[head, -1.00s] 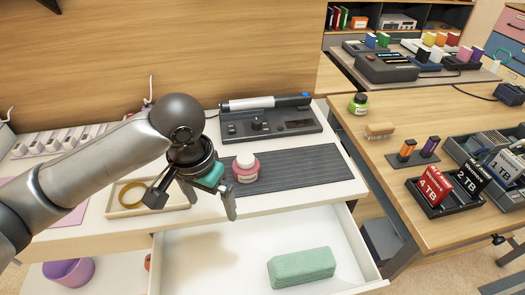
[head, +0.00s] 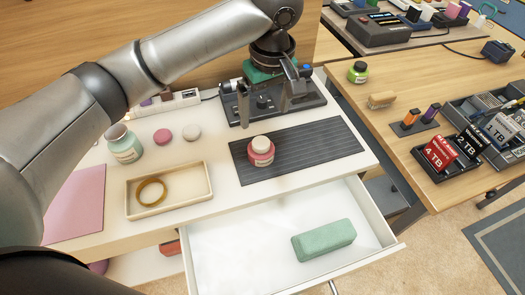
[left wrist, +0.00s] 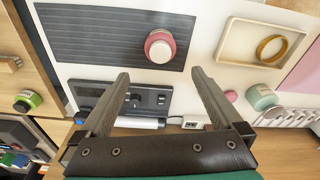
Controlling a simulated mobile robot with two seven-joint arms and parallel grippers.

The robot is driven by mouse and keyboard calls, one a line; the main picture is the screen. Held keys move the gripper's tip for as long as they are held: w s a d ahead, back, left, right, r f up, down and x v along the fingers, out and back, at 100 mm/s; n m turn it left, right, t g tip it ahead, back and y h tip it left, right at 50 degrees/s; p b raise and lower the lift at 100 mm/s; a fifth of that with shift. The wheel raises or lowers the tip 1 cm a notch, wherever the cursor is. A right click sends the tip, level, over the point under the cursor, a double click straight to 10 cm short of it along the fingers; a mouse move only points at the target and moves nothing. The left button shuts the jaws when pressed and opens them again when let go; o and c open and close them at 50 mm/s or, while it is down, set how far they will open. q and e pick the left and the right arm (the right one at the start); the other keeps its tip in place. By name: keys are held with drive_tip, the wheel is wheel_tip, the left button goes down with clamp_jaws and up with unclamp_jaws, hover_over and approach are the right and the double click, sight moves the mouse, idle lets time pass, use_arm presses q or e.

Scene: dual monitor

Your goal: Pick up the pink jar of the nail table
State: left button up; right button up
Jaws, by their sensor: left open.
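The pink jar (head: 261,152) has a white lid and stands upright on the dark ribbed mat (head: 325,146) of the white nail table. My left gripper (head: 264,108) is open and empty, with its fingers pointing down, behind and above the jar in the head view. In the left wrist view the jar (left wrist: 159,47) shows just beyond the fingertips of the open gripper (left wrist: 160,73), roughly centred between them. The fingers are apart from the jar. My right gripper is not in view.
A grey device (head: 308,101) lies behind the mat, under my left gripper. A wooden tray (head: 206,170) with a ring and a green jar (head: 124,146) are to the left. An open drawer (head: 215,255) in front holds a green block (head: 323,240).

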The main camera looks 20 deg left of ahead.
use_arm(q)
drive_tip(key=b, duration=0.2)
hover_over(261, 143)
drive_tip(key=f, duration=0.5)
drive_tip(key=shift+s+d+f, duration=0.1)
drive_tip(key=shift+s+d, duration=0.3)
drive_tip(key=f, duration=0.1)
drive_tip(key=f+b, duration=0.1)
drive_tip(key=shift+w+a+f, duration=0.15)
drive_tip(key=shift+w+f, duration=0.05)
drive_tip(key=shift+f, duration=0.2)
drive_tip(key=shift+w+a+f+b, duration=0.15)
drive_tip(key=shift+f+b, duration=0.45)
drive_tip(key=shift+f, duration=0.6)
drive_tip(key=shift+w+a+f+b, duration=0.1)
drive_tip(key=shift+f+b, duration=0.45)
drive_tip(key=shift+f, duration=0.6)
drive_tip(key=shift+f+b, duration=0.5)
drive_tip(key=shift+f, duration=0.6)
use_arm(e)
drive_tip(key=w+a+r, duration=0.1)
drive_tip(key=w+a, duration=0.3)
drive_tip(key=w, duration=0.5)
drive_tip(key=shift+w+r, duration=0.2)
use_arm(q)
drive_tip(key=c, duration=1.2)
drive_tip(key=shift+c, duration=0.4)
drive_tip(key=shift+r, duration=0.15)
